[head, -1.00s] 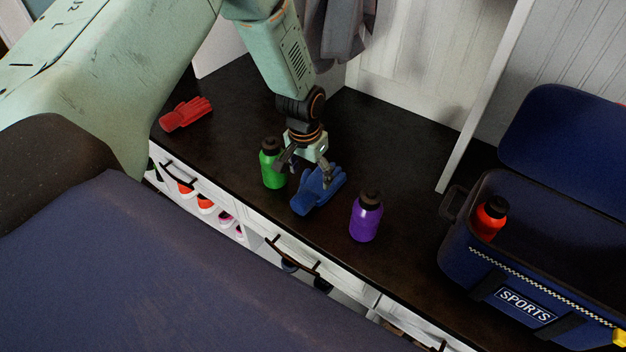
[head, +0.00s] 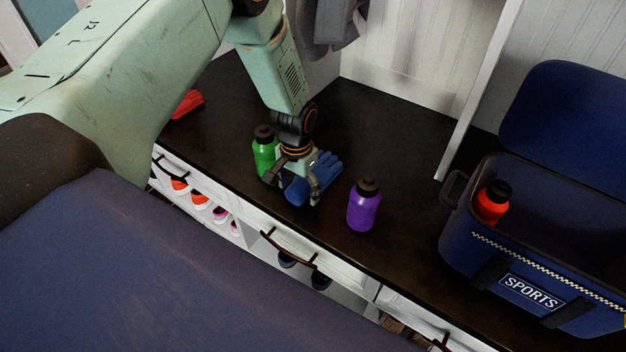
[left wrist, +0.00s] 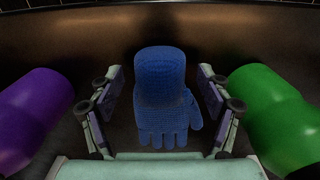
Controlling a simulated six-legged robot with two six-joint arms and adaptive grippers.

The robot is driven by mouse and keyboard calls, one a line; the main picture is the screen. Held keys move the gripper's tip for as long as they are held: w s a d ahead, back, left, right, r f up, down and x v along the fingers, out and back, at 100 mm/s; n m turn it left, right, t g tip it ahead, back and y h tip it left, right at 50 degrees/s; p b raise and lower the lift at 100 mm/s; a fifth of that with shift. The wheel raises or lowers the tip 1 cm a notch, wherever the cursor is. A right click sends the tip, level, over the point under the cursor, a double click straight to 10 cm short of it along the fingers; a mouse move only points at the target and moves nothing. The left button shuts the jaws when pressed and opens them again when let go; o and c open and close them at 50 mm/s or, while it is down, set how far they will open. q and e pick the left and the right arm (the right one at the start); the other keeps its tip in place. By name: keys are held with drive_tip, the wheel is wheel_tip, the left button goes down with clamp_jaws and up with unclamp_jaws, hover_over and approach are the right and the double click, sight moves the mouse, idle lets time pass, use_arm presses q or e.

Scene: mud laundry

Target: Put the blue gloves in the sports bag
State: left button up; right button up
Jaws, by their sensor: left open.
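The blue gloves (head: 326,174) lie on the dark bench top between a green bottle and a purple bottle. My left gripper (head: 297,192) is open over their cuff end, which it partly hides in the head view. In the left wrist view the gloves (left wrist: 160,100) lie between the spread fingers of the left gripper (left wrist: 160,112), cuff away and fingers toward the palm; I see no finger touching them. The navy sports bag (head: 461,222) stands open at the right with its lid up. A red bottle (head: 491,204) is inside it. My right gripper is not in view.
A green bottle (head: 264,153) stands close to the left of the gripper, a purple bottle (head: 364,206) to the right. Red gloves (head: 188,103) lie farther left. A white divider (head: 480,85) rises behind. Bench between purple bottle and bag is clear.

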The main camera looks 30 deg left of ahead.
use_arm(q)
drive_tip(key=shift+w, duration=0.1)
drive_tip(key=shift+r, duration=0.2)
drive_tip(key=shift+c, duration=1.4)
drive_tip(key=shift+f, duration=0.15)
drive_tip(key=c, duration=0.9)
drive_tip(key=shift+c, duration=0.9)
